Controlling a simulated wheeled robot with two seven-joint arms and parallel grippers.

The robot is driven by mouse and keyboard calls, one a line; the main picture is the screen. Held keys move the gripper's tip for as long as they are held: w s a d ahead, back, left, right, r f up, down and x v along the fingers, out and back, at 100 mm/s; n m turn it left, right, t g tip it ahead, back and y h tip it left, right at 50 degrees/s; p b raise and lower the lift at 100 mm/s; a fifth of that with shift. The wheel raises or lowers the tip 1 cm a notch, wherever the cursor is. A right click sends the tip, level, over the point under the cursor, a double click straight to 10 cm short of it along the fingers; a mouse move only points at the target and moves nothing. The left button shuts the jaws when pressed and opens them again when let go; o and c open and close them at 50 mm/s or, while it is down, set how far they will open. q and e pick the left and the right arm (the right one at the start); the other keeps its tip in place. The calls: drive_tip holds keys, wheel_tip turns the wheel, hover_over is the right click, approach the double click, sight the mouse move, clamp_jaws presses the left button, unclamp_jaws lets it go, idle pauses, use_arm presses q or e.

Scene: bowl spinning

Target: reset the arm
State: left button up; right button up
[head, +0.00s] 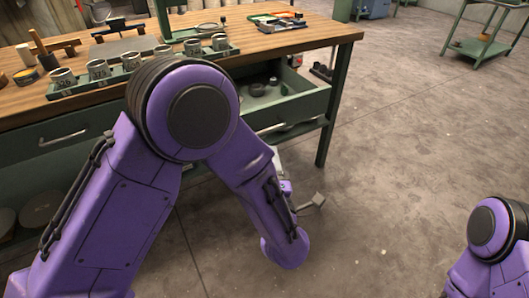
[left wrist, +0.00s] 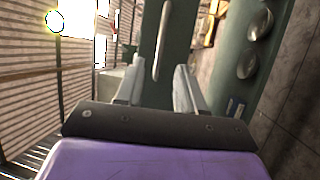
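My left arm is purple and bent in front of the workbench in the head view. Its gripper is mostly hidden behind my forearm, below the open drawer. In the left wrist view my left gripper (left wrist: 158,72) has its two grey fingers apart, with nothing between them. Past the fingers is a green drawer front with a pale handle (left wrist: 162,42). Only the purple upper links of my right arm show at the lower right of the head view. My right gripper is out of view.
The wooden workbench (head: 290,38) carries a green rack (head: 105,82) of several metal cups. Its green drawer (head: 290,108) is pulled out, with small items inside. Round metal pieces (head: 42,208) sit below. The concrete floor (head: 400,150) at right is mostly clear, with a green cart (head: 478,48) far back.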

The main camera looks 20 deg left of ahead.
use_arm(q)
drive_tip(key=shift+v, duration=0.95)
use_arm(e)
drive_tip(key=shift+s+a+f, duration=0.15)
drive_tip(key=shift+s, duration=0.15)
use_arm(q)
drive_tip(key=shift+w+d+f, duration=0.15)
drive_tip(key=shift+d, duration=0.05)
